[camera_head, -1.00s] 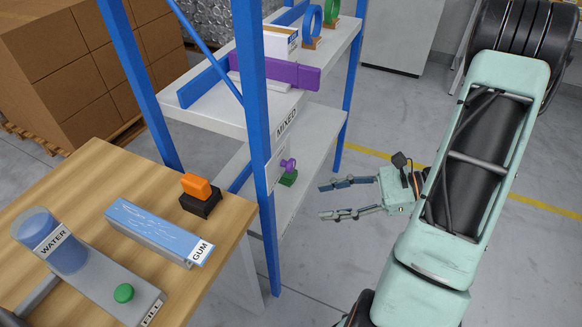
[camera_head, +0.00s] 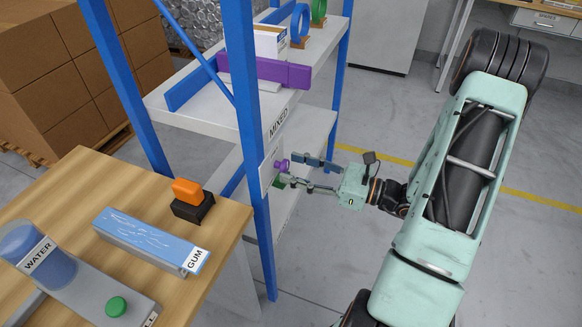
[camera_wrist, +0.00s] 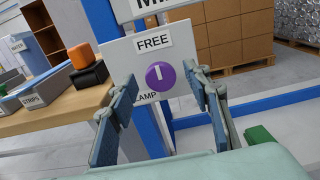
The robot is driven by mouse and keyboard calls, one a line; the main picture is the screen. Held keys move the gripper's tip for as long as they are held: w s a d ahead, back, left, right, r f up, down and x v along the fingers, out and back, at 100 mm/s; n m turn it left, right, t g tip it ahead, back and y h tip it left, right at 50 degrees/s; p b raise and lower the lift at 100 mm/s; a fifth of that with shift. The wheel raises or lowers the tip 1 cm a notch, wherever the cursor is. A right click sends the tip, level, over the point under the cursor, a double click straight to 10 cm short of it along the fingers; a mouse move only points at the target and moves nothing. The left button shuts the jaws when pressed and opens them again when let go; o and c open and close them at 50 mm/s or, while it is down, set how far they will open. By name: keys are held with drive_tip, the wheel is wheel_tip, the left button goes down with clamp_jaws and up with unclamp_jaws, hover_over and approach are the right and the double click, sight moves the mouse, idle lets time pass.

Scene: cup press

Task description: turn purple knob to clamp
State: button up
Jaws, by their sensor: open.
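The purple knob (camera_wrist: 160,76) sits on a white panel (camera_wrist: 118,56) in the wrist view, with a white mark pointing up toward the FREE label (camera_wrist: 152,42). The lower label reads "LAMP", its start covered by my left finger. In the head view the knob (camera_head: 281,164) is on the shelf post's panel. My gripper (camera_head: 296,172) is open, its fingers pointing at the panel. In the wrist view my gripper (camera_wrist: 163,100) has one finger on each side of the knob, with gaps between; I cannot tell whether the tips reach the knob's depth.
A green block (camera_wrist: 261,137) is at the right in the wrist view. The blue shelf post (camera_head: 252,130) stands beside the panel. A wooden table (camera_head: 75,185) at left holds a gum box (camera_head: 150,240) and an orange-topped black block (camera_head: 190,200). Floor to the right is open.

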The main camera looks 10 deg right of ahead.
drive_tip(key=shift+x, duration=0.8)
drive_tip(key=shift+c, duration=0.7)
drive_tip(key=c, duration=1)
